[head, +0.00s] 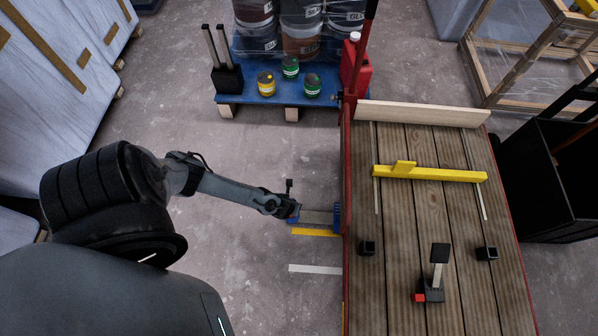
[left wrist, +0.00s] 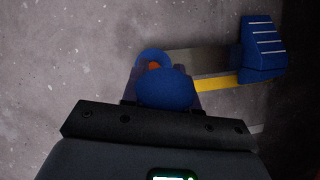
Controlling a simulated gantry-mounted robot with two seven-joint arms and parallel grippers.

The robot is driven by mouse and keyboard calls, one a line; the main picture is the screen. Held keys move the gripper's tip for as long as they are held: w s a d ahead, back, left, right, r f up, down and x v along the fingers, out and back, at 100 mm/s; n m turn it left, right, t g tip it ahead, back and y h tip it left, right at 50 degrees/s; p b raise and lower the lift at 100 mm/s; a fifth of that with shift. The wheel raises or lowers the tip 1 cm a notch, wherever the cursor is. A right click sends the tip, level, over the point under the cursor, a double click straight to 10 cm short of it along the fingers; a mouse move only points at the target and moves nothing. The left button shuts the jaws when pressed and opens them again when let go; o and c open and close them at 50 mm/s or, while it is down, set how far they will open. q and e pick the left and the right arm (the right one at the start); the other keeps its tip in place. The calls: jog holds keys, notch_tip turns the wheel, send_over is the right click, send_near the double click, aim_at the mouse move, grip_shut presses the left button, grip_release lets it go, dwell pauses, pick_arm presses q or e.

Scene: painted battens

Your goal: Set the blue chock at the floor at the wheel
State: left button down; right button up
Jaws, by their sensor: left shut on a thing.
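The blue chock (head: 337,217) is beside the left edge of the plank-topped cart (head: 430,215) in the head view. In the left wrist view the chock (left wrist: 262,48) is a ribbed blue block at the upper right, with a grey bar running left from it. My left gripper (head: 295,212) is shut on the far end of this bar; its rounded blue fingertips (left wrist: 160,77) show a bit of orange between them. Whether the chock touches the floor or hangs just above it, I cannot tell. The wheel does not show, and my right gripper is not in view.
A yellow stripe (head: 315,232) and a white stripe (head: 314,269) mark the floor beside the cart. A yellow batten (head: 440,174) lies on the cart. A blue pallet (head: 262,98) with cans and buckets stands behind. The floor left of the cart is mostly clear.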

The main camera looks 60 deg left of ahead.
pick_arm(q)
jog(key=w+a+f+b, duration=0.1)
jog(key=w+a+b, duration=0.3)
jog(key=w, duration=0.1)
jog(key=shift+w+a+f, duration=0.25)
jog(key=shift+w+a, duration=0.15)
dwell(0.4)
jog(key=shift+w, duration=0.1)
jog(key=c, duration=0.9)
grip_release()
jog(key=shift+f, duration=0.1)
jog(key=shift+o, duration=0.2)
